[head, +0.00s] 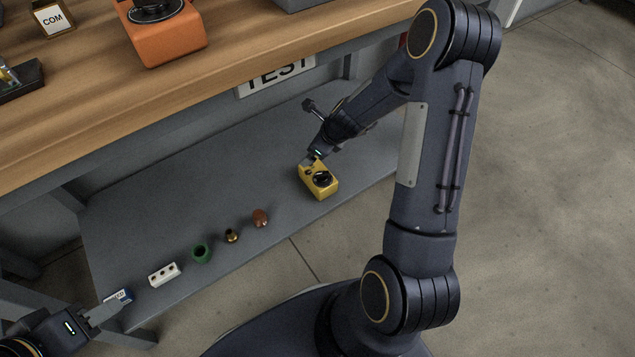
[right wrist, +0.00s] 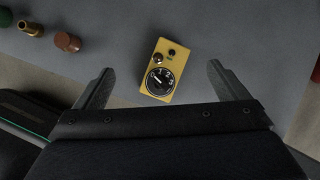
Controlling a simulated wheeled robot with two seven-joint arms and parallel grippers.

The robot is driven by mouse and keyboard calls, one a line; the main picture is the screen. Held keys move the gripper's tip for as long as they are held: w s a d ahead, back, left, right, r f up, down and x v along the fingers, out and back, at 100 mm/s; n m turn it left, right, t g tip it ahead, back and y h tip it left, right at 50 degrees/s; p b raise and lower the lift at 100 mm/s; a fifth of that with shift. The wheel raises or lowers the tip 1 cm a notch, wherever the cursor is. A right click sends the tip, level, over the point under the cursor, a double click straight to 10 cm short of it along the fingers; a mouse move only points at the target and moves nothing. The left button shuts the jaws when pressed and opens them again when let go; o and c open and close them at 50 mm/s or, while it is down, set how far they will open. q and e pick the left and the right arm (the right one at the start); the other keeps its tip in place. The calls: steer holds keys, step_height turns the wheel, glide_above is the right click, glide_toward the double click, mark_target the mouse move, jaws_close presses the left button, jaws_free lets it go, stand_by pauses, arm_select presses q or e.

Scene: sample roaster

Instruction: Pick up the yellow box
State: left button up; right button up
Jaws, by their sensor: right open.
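The yellow box (head: 323,188) has a round black dial and stands on the grey lower shelf under the bench. In the right wrist view the yellow box (right wrist: 152,92) shows its dial and small knobs, centred between my fingers. My right gripper (head: 311,160) is at the far end of the box in the head view. In its wrist view the right gripper (right wrist: 160,70) is open, one finger on each side of the box with gaps between.
On the shelf (head: 180,190) stand a white block with dark holes (head: 164,274), a green cup (head: 202,253), a small brass piece (head: 231,236) and a brown knob (head: 260,218). The wooden bench top (head: 235,60) overhangs the shelf, with an orange device (head: 165,40) on it.

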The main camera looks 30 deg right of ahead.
mark_target(324, 173)
steer(key=f+m, duration=0.1)
steer(key=f, duration=0.2)
steer(key=d+f+m+h, duration=0.1)
steer(key=f+m, duration=0.1)
steer(key=f, duration=0.2)
steer(key=d+f+m+g, duration=0.1)
steer(key=f+m, duration=0.1)
steer(key=f, duration=0.2)
steer(key=shift+s+d+f, duration=0.15)
steer(key=shift+s+d, duration=0.05)
steer(key=shift+s, duration=0.05)
steer(key=shift+m, duration=0.3)
steer(key=b+x, duration=0.3)
steer(key=x, duration=0.4)
steer(key=shift+w+f+b, duration=0.1)
steer(key=shift+f+b, duration=0.05)
steer(key=shift+b, duration=0.15)
steer(key=c, duration=1.4)
